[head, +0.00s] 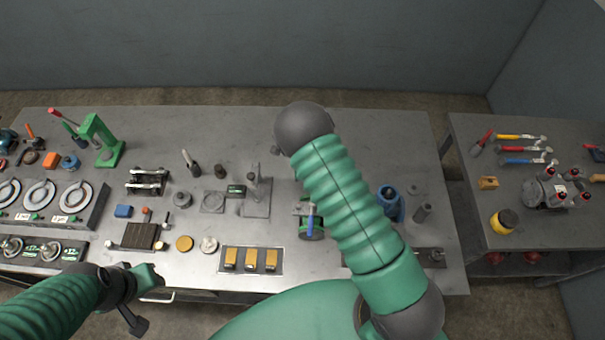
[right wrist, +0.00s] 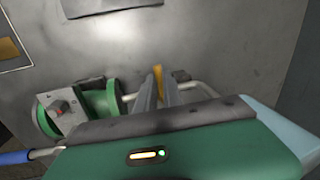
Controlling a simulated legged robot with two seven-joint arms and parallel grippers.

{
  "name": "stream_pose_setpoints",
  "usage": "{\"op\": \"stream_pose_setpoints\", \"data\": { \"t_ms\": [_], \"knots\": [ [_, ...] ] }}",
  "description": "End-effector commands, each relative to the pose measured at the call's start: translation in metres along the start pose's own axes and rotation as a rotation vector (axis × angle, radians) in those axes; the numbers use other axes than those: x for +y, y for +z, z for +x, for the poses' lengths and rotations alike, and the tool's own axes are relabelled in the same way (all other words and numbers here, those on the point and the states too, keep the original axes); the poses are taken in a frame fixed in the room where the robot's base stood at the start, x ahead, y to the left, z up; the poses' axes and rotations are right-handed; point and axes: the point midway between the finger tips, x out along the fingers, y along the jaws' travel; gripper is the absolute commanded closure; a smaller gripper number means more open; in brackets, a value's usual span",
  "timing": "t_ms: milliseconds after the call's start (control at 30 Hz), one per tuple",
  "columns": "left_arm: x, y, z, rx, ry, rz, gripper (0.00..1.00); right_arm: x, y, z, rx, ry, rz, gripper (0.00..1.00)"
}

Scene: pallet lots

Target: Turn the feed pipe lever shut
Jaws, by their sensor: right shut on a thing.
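A green pipe fitting with a blue-handled lever (head: 311,222) stands on the bench in the head view, just left of my right arm. In the right wrist view its green body (right wrist: 103,101) shows with a grey block and red knob, and the blue handle (right wrist: 18,157) points left. A pale bent pipe (right wrist: 203,88) runs behind my right gripper (right wrist: 162,83). Its fingers are close together at a narrow yellow piece (right wrist: 186,74), which looks like a lever; the grip itself is mostly hidden. My left gripper (head: 146,297) hangs off the bench's front edge, its jaws unclear.
The steel bench (head: 220,125) also holds a dial panel (head: 100,212), a green press (head: 103,140), a tray of yellow blocks (head: 250,274) and a blue vise-like tool (head: 390,203). A second table (head: 465,130) stands at the right. The back of the bench is mostly clear.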

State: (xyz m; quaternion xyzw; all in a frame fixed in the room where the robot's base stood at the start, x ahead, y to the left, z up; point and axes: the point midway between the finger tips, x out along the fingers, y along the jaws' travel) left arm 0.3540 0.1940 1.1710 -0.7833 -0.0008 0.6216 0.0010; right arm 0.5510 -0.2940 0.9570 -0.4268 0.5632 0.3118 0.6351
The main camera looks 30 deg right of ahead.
Motion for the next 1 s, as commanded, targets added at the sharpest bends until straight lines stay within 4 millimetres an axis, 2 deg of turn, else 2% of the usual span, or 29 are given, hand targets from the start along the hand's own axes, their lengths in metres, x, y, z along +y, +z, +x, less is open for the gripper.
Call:
{"op": "stream_pose_setpoints", "data": {
  "t_ms": [33, 567, 600, 733, 1000],
  "knots": [
    [0.0000, -0.0003, -0.0011, 0.000, 0.000, 0.000, 0.64, -0.0056, 0.0034, -0.0030, -0.003, -0.012, 0.007, 1.00],
    [0.0000, -0.0003, -0.0013, 0.000, 0.000, 0.000, 0.64, -0.0071, 0.0043, -0.0027, 0.000, -0.014, 0.028, 1.00],
    [0.0000, -0.0003, -0.0013, 0.000, 0.000, 0.000, 0.64, -0.0070, 0.0043, -0.0027, 0.000, -0.013, 0.028, 0.84],
    [0.0000, -0.0003, -0.0012, 0.000, 0.000, 0.000, 0.64, -0.0055, 0.0032, -0.0018, 0.002, -0.010, 0.028, 0.68],
    [0.0000, -0.0002, -0.0008, 0.000, 0.000, 0.000, 0.64, -0.0035, 0.0012, -0.0006, 0.004, -0.005, 0.029, 0.68]
  ]
}}
